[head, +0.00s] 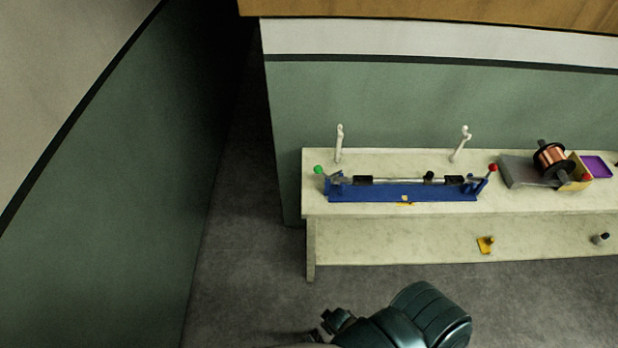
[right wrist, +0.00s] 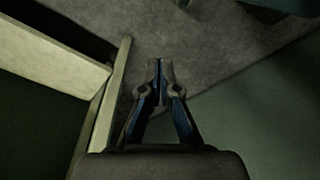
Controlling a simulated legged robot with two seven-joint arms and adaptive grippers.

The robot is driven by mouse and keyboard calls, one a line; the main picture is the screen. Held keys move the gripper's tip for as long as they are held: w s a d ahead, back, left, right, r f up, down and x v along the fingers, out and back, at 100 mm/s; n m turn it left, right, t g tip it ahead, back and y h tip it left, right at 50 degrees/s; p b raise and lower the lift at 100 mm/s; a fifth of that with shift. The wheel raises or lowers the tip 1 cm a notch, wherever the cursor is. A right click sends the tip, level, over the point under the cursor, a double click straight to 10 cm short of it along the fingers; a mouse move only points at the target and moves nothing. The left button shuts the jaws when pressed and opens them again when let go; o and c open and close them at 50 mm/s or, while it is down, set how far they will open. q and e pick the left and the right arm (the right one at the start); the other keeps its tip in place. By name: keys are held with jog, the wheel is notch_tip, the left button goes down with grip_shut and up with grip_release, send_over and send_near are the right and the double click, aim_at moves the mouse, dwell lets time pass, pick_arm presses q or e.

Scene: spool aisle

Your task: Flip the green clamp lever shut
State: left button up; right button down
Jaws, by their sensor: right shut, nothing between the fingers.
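The green clamp lever (head: 318,169) is a green knob at the left end of a blue fixture (head: 400,192) on the bench top. A clamp with a red knob (head: 492,168) is at the fixture's right end. A grey rod (head: 395,180) lies along the fixture between dark blocks. The green lever looks tilted up and outward; its exact angle is too small to tell. My right gripper (right wrist: 160,66) is shut and empty in the right wrist view, above the grey floor beside a pale board edge, away from the lever. My left gripper is not in view.
The pale bench (head: 340,207) has a lower shelf (head: 400,242) holding a yellow item (head: 485,245). Two white posts (head: 339,143) stand behind the fixture. A copper spool (head: 551,158) and purple tray (head: 597,166) are at right. A green wall is close on the left; floor is clear in front.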

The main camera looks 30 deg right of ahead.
aim_at(321, 172)
jog(key=w+d+r+n+t+h, duration=0.1)
jog(key=w+r, duration=0.3)
jog(key=r, duration=0.8)
jog(key=w+d+r+t, duration=0.1)
jog(key=w+r, duration=0.3)
jog(key=r, duration=0.8)
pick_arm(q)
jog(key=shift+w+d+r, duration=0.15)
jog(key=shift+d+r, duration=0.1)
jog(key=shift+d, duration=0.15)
pick_arm(e)
jog(key=w+d+r+n+t+h, duration=0.3)
jog(key=w+r+n+t, duration=0.3)
jog(key=w, duration=0.5)
jog(key=w+d+r+n+t+h, duration=0.3)
jog(key=w+r+n+t, duration=0.2)
jog(key=w+r+n, duration=0.3)
jog(key=w+n, duration=0.1)
jog(key=w, duration=0.2)
jog(key=shift+w+r+t, duration=0.4)
jog(key=shift+d, duration=0.1)
